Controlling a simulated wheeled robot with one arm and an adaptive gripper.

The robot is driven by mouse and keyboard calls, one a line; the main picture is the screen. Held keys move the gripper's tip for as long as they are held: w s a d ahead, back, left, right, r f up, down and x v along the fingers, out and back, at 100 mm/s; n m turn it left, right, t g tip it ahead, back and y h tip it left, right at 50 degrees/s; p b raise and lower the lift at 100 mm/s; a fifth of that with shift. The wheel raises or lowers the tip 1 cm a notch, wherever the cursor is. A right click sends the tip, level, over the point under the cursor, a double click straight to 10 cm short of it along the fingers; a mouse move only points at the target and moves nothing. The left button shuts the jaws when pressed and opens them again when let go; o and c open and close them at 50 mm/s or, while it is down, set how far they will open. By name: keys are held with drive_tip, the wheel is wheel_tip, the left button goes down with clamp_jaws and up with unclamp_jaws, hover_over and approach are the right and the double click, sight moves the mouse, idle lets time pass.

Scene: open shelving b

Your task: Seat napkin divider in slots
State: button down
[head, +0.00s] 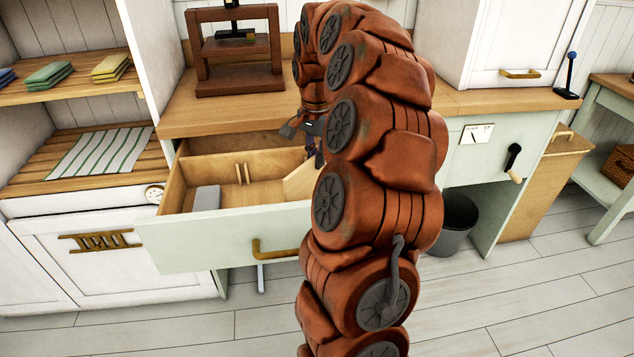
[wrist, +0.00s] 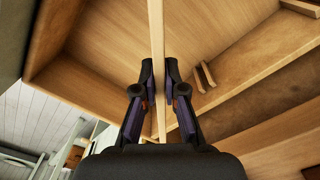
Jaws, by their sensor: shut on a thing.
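The napkin divider (head: 300,182) is a thin, light wooden panel at the right part of the open drawer (head: 222,222). My gripper (wrist: 159,76) is shut on the divider, which shows edge-on between the fingers in the wrist view (wrist: 157,40). The divider stands at an angle to the drawer walls. A slot made of two short upright wooden strips (head: 242,173) is on the drawer's back wall, left of the divider and apart from it. These strips also show right of my fingers in the wrist view (wrist: 203,77). My arm hides the drawer's right end and part of the gripper.
A grey block (head: 206,198) lies in the drawer's left part. The worktop (head: 220,113) overhangs behind, carrying a brown wooden press (head: 236,80). Shelves with folded napkins (head: 48,75) and a striped cloth (head: 98,151) stand left. A dark bin (head: 459,215) is on the floor right.

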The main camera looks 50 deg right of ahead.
sight(317, 178)
drive_tip(key=shift+f, duration=3.1)
drive_tip(key=shift+f, duration=0.15)
drive_tip(key=c, duration=1.2)
unclamp_jaws()
drive_tip(key=shift+c, duration=0.2)
